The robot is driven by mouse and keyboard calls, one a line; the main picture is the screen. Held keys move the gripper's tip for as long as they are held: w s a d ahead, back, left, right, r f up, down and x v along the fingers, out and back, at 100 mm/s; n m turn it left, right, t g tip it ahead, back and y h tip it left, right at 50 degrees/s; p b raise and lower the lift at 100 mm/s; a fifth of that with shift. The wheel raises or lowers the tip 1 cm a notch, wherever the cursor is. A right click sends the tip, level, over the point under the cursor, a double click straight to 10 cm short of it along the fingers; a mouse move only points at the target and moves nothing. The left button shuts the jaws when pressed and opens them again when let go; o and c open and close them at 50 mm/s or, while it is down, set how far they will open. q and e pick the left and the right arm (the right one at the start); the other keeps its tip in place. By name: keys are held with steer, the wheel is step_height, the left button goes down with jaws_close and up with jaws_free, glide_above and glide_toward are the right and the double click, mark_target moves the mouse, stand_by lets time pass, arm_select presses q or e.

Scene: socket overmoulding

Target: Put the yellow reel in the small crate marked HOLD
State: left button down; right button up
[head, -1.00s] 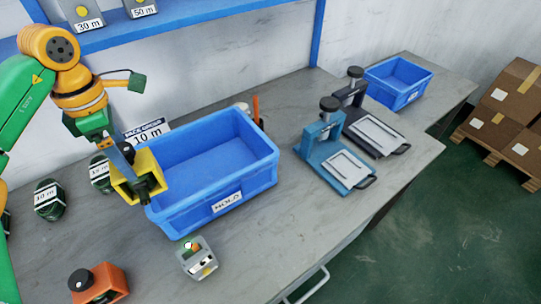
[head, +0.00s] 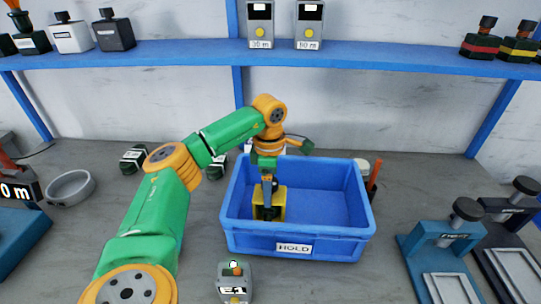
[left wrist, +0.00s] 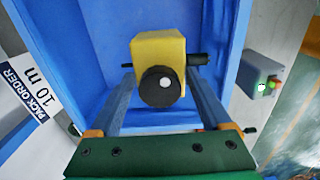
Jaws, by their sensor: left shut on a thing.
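The yellow reel (head: 277,203) is a boxy yellow body with a black round knob and a dark axle. My left gripper (head: 267,206) points down into the blue crate marked HOLD (head: 300,243) and is shut on the reel. The reel is inside the crate's walls, in its left part; I cannot tell whether it touches the floor. In the left wrist view the reel (left wrist: 150,47) sits between the two fingers (left wrist: 165,78), with the blue crate (left wrist: 110,30) below and around it. The right gripper is not in view.
A grey box with a button (head: 235,281) stands in front of the crate. An orange-handled tool and pale cup (head: 362,167) are behind its right side. Blue press (head: 445,245) stands at right, grey ring (head: 70,188) at left. A shelf (head: 380,53) runs above.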

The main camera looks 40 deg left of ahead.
arm_select(q)
step_height(320, 180, down, 4)
steer(key=shift+s+f, duration=0.15)
steer(key=shift+f, duration=0.25)
jaws_free()
steer(key=shift+r, duration=0.1)
step_height(320, 180, up, 12)
steer(key=shift+r, duration=0.15)
